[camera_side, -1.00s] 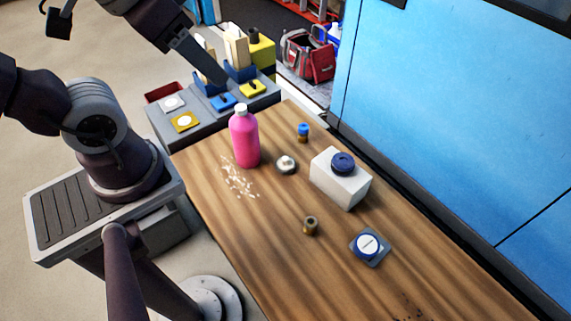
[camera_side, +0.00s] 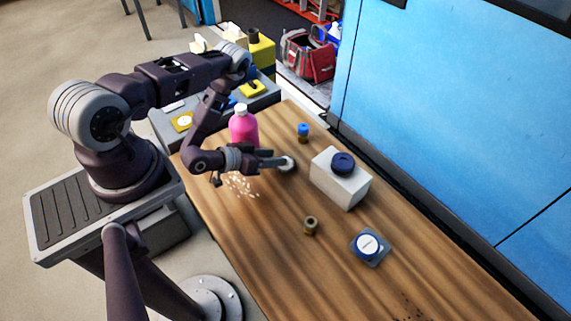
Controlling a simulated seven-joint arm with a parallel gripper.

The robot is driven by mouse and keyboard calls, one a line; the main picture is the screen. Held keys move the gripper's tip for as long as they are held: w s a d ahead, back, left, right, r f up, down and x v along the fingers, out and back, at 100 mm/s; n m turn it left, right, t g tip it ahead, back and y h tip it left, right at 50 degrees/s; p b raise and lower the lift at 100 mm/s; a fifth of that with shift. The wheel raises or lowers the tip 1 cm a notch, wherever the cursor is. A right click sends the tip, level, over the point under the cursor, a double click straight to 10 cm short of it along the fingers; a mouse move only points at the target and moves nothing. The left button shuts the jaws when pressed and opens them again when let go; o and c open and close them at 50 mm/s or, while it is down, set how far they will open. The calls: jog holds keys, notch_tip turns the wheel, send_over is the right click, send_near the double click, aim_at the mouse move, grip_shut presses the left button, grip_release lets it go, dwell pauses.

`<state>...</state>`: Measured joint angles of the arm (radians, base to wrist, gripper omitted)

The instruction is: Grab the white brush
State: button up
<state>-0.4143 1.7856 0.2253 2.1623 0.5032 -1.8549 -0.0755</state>
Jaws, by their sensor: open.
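The white brush appears to be the small round piece (camera_side: 288,164) with a pale top, standing on the wooden table left of the white box. My gripper (camera_side: 277,161) is open and low over the table, reaching in from the left, with its fingertips right at the brush. The fingers hide part of the brush's left side. I cannot tell whether they touch it.
A pink bottle (camera_side: 243,128) stands close behind my gripper. The white box (camera_side: 340,184) with a dark blue round top is to the right. A small blue-topped piece (camera_side: 303,130), a brown piece (camera_side: 310,225) and a blue-white disc on a pad (camera_side: 369,247) stand apart. White crumbs (camera_side: 241,187) lie below the gripper.

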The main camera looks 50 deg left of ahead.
aim_at(292, 158)
jog(key=shift+s+a+f+m+t+y, duration=0.25)
jog(key=shift+s+f+m+t+y, duration=0.2)
jog(key=shift+s+f+m, duration=0.55)
jog(key=x, duration=1.2)
jog(key=shift+a+f, duration=0.15)
jog(key=shift+a, duration=0.15)
grip_shut()
